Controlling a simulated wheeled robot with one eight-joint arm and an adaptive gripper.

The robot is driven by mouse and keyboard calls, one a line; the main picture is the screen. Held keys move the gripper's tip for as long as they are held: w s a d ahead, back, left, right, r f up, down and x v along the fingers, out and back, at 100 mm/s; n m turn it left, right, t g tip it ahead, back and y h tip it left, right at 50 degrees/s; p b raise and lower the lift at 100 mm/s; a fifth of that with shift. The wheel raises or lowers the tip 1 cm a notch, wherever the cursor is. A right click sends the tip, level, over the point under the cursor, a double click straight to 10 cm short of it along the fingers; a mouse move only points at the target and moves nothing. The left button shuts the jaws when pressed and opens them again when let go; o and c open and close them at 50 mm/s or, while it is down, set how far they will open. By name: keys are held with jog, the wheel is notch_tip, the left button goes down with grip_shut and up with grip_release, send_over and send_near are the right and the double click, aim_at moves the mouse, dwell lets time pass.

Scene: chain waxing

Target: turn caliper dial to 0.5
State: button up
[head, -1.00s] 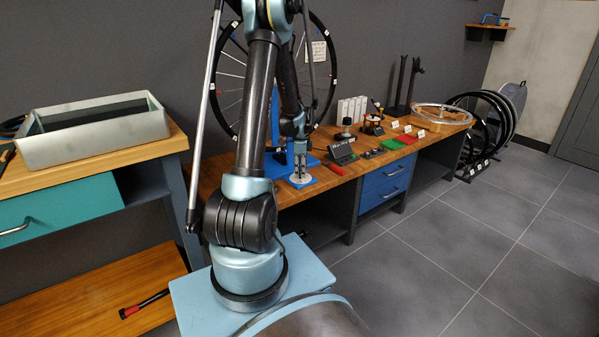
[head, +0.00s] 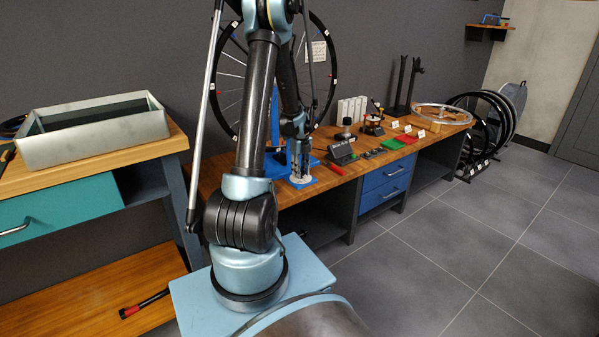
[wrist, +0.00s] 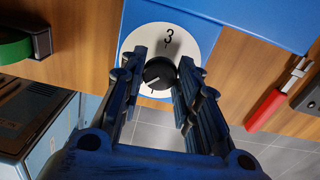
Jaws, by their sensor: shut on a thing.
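The dial is a black round knob (wrist: 158,74) with a pale pointer line, at the centre of a white disc (wrist: 203,36) on a blue plate (wrist: 215,12). The figure 3 is printed on the disc above the knob; other figures are hidden or too small to read. The pointer line seems to lie toward the lower left, away from the 3. My gripper (wrist: 165,62) is shut on the knob, one finger on each side. In the head view my gripper (head: 299,172) reaches down over the blue plate on the bench, and the knob is hidden.
A red-handled tool (wrist: 266,108) lies on the wood right of the plate. A green ring-shaped item (wrist: 14,46) is at the left. In the head view a wheel (head: 232,85) stands behind my arm, and a dark display (head: 341,152) sits farther right. Open floor lies in front.

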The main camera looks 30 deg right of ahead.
jog(key=shift+w, duration=0.15)
dwell(0.4)
jog(key=o, duration=1.1)
notch_tip(320, 180, up, 12)
jog(key=shift+a, duration=0.1)
dwell(0.4)
